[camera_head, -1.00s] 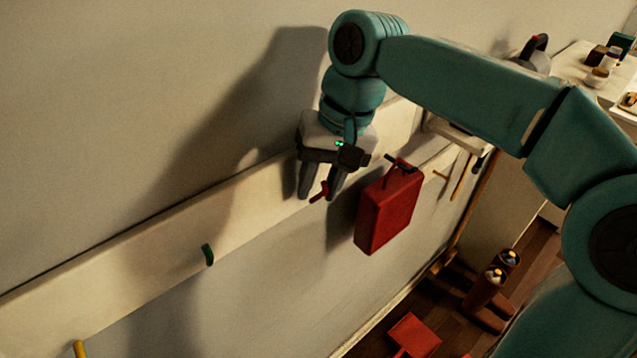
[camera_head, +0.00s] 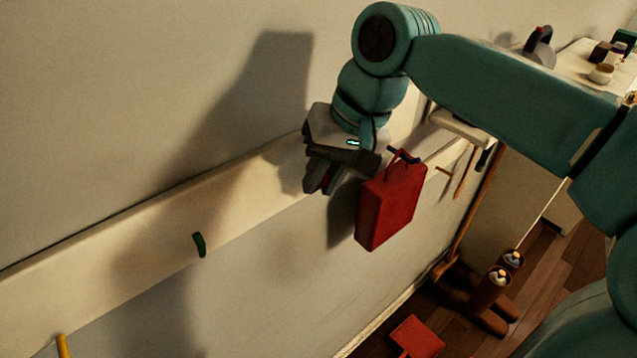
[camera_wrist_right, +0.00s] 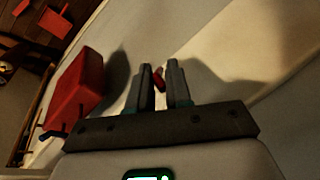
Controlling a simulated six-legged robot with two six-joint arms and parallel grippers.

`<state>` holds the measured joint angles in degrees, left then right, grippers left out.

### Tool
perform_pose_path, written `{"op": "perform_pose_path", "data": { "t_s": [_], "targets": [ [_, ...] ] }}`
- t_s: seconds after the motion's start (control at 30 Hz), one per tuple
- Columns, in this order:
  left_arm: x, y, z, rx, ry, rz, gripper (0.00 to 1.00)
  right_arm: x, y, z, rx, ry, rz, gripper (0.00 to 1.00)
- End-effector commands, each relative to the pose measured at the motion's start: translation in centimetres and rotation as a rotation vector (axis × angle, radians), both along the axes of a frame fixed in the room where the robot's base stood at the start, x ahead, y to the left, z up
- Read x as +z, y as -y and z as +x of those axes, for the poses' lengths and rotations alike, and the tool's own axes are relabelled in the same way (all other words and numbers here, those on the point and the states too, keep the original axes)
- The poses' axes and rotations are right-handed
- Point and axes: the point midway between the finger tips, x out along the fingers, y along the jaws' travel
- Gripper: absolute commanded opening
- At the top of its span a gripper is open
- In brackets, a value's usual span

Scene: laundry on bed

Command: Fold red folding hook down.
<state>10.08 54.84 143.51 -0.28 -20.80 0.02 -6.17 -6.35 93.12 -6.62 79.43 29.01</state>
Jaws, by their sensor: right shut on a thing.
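The red folding hook (camera_head: 324,182) is on the pale wall rail, mostly hidden by my right gripper (camera_head: 320,190) in the head view. In the right wrist view the red hook (camera_wrist_right: 159,76) shows between the two grey fingertips of my right gripper (camera_wrist_right: 160,85). The right gripper is shut on the hook, its fingers pointing down at the rail. How far the hook is tilted is hard to tell. My left gripper is not in view.
A red box-shaped bag (camera_head: 391,207) hangs from a dark hook just right of my right gripper. A green hook (camera_head: 199,244) and a yellow hook (camera_head: 63,346) are farther left on the rail (camera_head: 120,230). Brown boots (camera_head: 490,290) stand on the floor.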

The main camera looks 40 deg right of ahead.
Motion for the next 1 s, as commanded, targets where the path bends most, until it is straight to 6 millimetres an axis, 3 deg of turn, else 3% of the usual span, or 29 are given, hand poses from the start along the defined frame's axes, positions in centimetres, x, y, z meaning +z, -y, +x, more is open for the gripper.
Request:
{"op": "perform_pose_path", "data": {
  "t_s": [0.03, 0.6, 1.0],
  "targets": [
    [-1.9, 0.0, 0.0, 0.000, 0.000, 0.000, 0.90, -0.9, 0.1, -0.3, -0.002, 0.044, 0.003, 0.00],
    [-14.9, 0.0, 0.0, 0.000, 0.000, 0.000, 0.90, -3.3, 0.3, -2.4, -0.001, 0.571, 0.045, 0.00],
    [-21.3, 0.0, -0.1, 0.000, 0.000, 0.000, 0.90, -4.4, 0.3, -2.8, -0.001, 0.843, 0.066, 0.00]
  ]
}}
